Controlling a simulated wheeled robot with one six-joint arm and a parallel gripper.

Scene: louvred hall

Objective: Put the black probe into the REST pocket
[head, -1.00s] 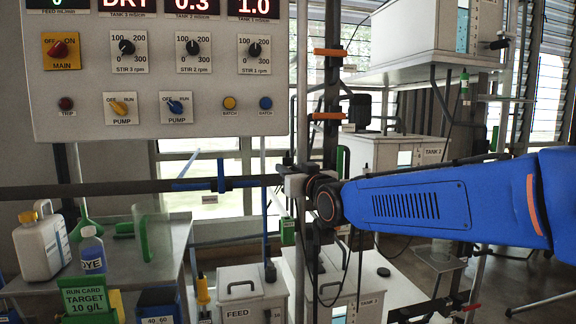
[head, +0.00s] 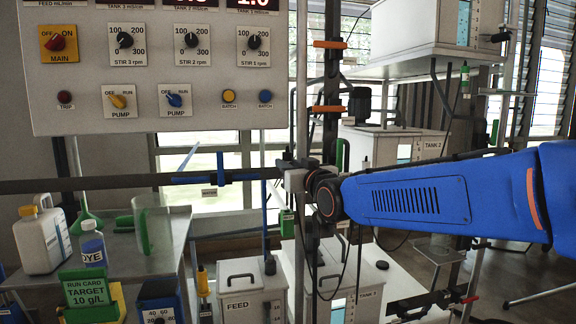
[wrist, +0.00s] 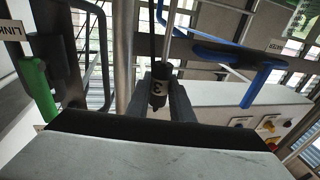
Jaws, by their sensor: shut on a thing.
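My gripper (wrist: 158,108) is shut on the black probe (wrist: 158,84) in the wrist view. The probe is a short dark cylinder with a pale "3" on it, pinched between two dark grey fingers. A thin dark cable runs up from it. In the head view my blue arm reaches in from the right to a black joint beside a pale vertical post; I cannot make out the fingers or probe there. No pocket marked REST can be read in either view.
The control panel (head: 155,75) hangs at the upper left. A side table (head: 185,225) bears bottles and a run card (head: 87,291). The FEED tank (head: 251,295) and other tanks stand below and behind my arm. A green fitting (wrist: 38,88) is left of the probe.

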